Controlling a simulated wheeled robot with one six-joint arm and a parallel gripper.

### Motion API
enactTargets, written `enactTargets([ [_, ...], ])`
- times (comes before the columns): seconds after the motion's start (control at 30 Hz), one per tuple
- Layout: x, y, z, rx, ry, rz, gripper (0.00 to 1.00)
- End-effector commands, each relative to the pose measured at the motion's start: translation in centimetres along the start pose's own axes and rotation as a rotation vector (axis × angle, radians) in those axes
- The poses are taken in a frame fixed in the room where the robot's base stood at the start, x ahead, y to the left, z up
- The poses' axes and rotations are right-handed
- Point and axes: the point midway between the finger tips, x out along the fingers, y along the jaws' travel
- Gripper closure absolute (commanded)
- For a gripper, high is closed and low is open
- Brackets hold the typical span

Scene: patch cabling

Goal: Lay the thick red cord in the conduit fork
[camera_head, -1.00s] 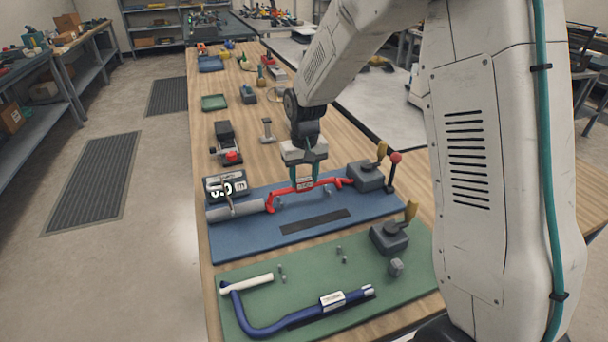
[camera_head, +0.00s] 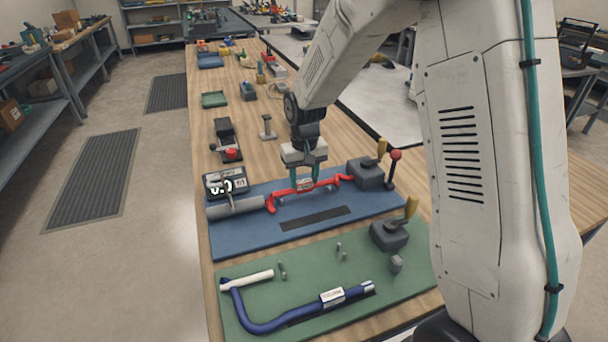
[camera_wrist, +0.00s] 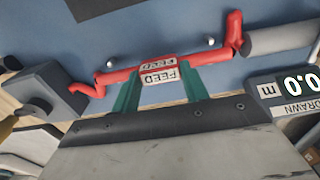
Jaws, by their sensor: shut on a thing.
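The thick red cord (camera_head: 328,182) spans the blue mat, with a white FEED tag (camera_head: 305,184) near its middle. My gripper (camera_head: 304,177) is shut on the cord at this tag; the green fingers show on both sides of the tag in the wrist view (camera_wrist: 160,74). The cord's left part bends down beside a grey cylinder (camera_head: 238,207). Its right end meets a dark grey block (camera_head: 367,172) with a yellow lever. Two small metal pegs, possibly the conduit fork's prongs, show beside the cord in the wrist view, one here (camera_wrist: 210,40). The cord does not visibly lie between prongs.
A display box (camera_head: 226,184) stands at the mat's back left. A red-knobbed lever (camera_head: 394,165) rises at the right. The green mat (camera_head: 250,285) in front holds a blue cord (camera_head: 262,328), pegs and another lever block (camera_head: 390,235). A black strip (camera_head: 315,219) marks the blue mat.

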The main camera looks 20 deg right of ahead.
Motion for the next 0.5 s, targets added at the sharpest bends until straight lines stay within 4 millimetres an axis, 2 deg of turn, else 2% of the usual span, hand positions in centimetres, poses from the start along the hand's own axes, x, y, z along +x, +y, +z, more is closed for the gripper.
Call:
enactTargets([
  [0.5, 1.6, 0.0, 0.1, 0.0, -0.001, 0.0, 0.96],
])
